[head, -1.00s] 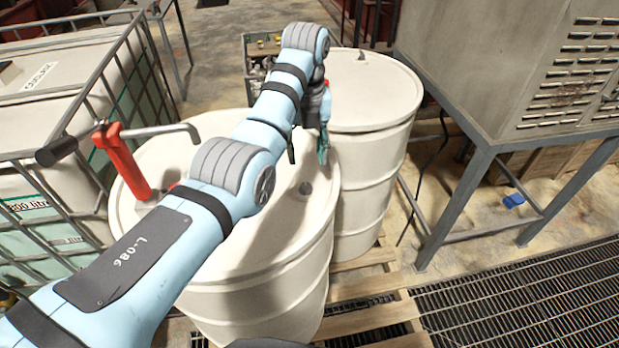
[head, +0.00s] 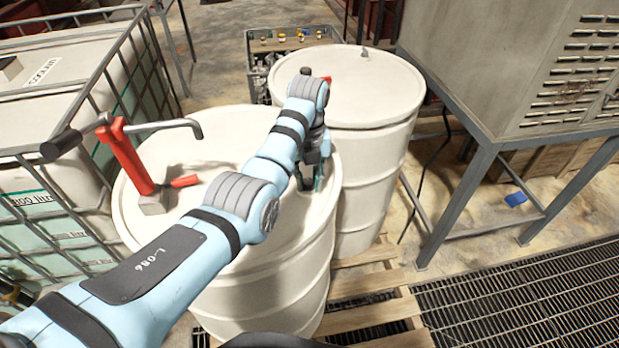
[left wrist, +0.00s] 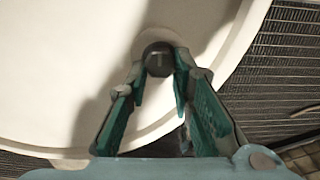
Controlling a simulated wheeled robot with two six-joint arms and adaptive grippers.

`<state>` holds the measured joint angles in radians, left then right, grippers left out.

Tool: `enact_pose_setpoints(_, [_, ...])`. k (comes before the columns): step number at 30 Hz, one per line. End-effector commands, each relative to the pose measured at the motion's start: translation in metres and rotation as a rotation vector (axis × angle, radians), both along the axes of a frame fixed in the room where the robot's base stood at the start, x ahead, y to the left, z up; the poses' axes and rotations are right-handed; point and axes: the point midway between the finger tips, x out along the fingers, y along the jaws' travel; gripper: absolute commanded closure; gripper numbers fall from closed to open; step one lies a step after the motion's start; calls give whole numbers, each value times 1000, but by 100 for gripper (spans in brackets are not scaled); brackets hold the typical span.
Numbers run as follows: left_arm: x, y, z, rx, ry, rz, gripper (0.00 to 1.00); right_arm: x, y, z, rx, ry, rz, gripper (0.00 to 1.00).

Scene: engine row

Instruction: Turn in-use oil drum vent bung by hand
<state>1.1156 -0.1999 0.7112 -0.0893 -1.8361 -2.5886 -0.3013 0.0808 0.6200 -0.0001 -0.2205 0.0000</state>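The in-use oil drum (head: 290,285) is the near off-white drum. Its dark vent bung (left wrist: 158,60) shows in the left wrist view near the drum's rim; in the head view my gripper hides it. My left gripper (head: 310,184) points down at the drum top. In the left wrist view its green-padded fingers (left wrist: 160,68) stand on both sides of the bung, with their tips against its sides. They look shut on it. My right gripper is in neither view.
A red hand pump (head: 128,158) with a grey spout stands on the same drum, left of my arm. A second drum (head: 372,90) stands close behind. A caged tank (head: 60,110) is at left. A grey cabinet (head: 500,60) on legs is at right.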

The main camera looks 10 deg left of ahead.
Motion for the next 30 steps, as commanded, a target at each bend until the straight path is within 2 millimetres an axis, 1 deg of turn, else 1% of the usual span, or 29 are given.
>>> enact_pose_setpoints(8, [1,1,0,2,-4,16,100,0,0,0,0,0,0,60])
enact_pose_setpoints(14, [1,0,0,2,-4,83,100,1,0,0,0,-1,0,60])
enact_pose_setpoints(20, [2,0,0,2,-4,216,100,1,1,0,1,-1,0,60])
enact_pose_setpoints(30, [3,-1,0,2,-6,531,100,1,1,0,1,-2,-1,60])
